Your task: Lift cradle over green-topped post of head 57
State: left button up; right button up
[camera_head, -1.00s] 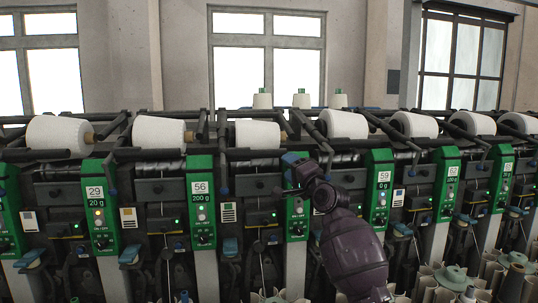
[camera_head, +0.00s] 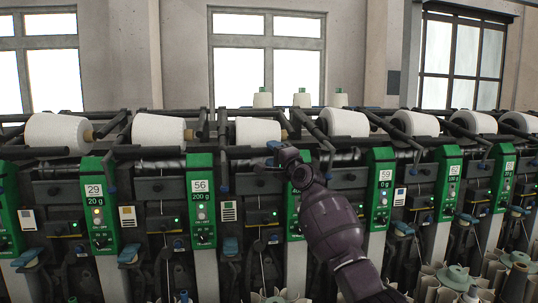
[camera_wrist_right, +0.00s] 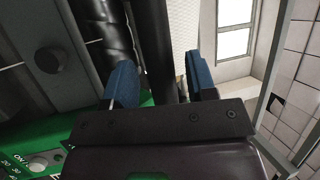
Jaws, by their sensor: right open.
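The head whose green-topped post (camera_head: 294,222) stands between posts 56 and 59 has its number hidden behind my right arm. Its white yarn cone (camera_head: 258,132) sits in a dark cradle, whose front bar (camera_head: 243,150) runs just below the cone. My right gripper (camera_head: 272,153) is at the right end of that bar, above the post. In the right wrist view the gripper's blue fingertips (camera_wrist_right: 163,83) are apart, with a dark bar (camera_wrist_right: 158,50) showing between them. Whether they touch it I cannot tell. My left gripper is not in view.
Green posts of head 56 (camera_head: 201,200) and head 59 (camera_head: 380,190) flank this head, with more cones and cradle arms along the row. A shiny dark drum (camera_wrist_right: 105,30) lies close beside the gripper. Pale fluted holders with cones (camera_head: 455,278) stand low at right.

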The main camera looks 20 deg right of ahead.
jog(key=shift+x, duration=1.15)
grip_shut()
